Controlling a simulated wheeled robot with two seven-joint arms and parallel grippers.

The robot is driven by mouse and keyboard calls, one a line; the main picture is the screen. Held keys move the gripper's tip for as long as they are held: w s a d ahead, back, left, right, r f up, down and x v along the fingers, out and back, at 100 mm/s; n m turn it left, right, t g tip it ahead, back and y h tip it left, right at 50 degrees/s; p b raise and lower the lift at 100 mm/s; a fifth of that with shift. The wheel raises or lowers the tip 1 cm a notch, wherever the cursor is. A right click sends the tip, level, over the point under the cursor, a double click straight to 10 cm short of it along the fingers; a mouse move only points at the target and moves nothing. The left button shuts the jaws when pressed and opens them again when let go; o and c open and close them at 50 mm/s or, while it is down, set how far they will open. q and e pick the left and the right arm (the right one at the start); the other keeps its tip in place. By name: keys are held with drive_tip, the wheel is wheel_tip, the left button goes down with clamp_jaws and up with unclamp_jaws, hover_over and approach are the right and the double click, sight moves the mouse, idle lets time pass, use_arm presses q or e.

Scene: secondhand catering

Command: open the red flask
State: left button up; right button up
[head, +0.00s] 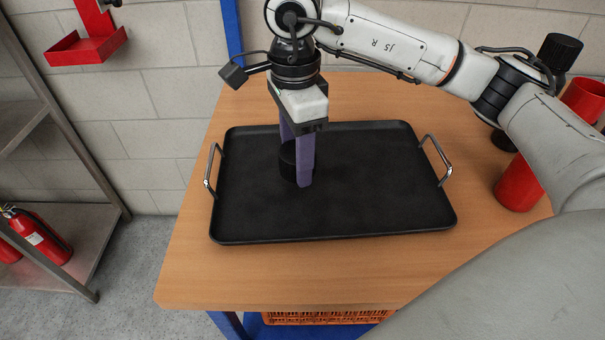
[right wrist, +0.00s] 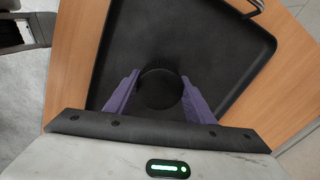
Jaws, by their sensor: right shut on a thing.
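The red flask (head: 519,184) stands on the table to the right of the tray. My right arm crosses in front of its middle. A red part above the arm looks like its upper end, with no lid seen on it. My right gripper (head: 298,172) points down over the left half of the black tray (head: 380,210). Its purple fingers are shut on a black round cap (head: 287,160), at or just above the tray surface; I cannot tell if it touches. The cap also shows between the fingers in the right wrist view (right wrist: 160,88). My left gripper is not in view.
A dark object (head: 560,52) rises behind my right arm near the flask. The tray has metal handles at both ends and is otherwise bare. The wooden table's front strip (head: 300,280) is clear. An orange crate (head: 325,317) sits below; a shelf with red extinguishers (head: 38,235) stands left.

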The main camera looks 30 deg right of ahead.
sight(297, 189)
drive_tip(key=shift+f, duration=2.35)
drive_tip(key=shift+f+b, duration=0.15)
drive_tip(key=shift+b, duration=0.15)
drive_tip(key=o, duration=1.2)
wheel_tip(297, 189, up, 12)
drive_tip(key=shift+r+p, duration=0.2)
drive_tip(key=shift+p, duration=0.3)
